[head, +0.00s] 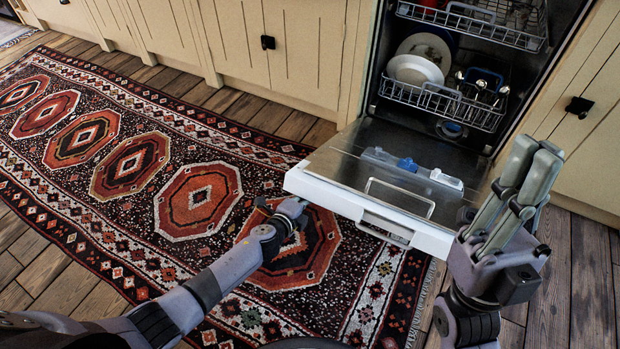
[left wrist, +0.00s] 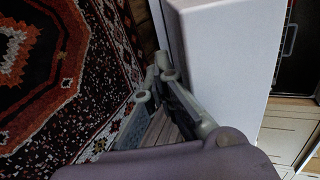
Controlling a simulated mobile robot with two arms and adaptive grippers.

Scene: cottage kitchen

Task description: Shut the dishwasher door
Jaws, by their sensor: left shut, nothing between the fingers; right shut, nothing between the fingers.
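The dishwasher door (head: 330,165) is folded down and open in the head view, its inner metal side facing up and its white front edge toward me. My left gripper (head: 294,212) is low at the door's front left corner; its fingertips are partly hidden. In the left wrist view my left gripper (left wrist: 163,68) is shut and empty, close beside the white door edge (left wrist: 220,60); I cannot tell whether they touch. My right gripper (head: 536,150) is shut, empty and raised right of the door, fingers pointing up.
The lower rack (head: 440,105) holds plates and cutlery inside the dishwasher, and the upper rack (head: 480,28) is above it. A patterned rug (head: 100,205) covers the floor at left. Cream cabinets (head: 290,60) flank the dishwasher. Bare wooden floor (head: 580,270) lies at right.

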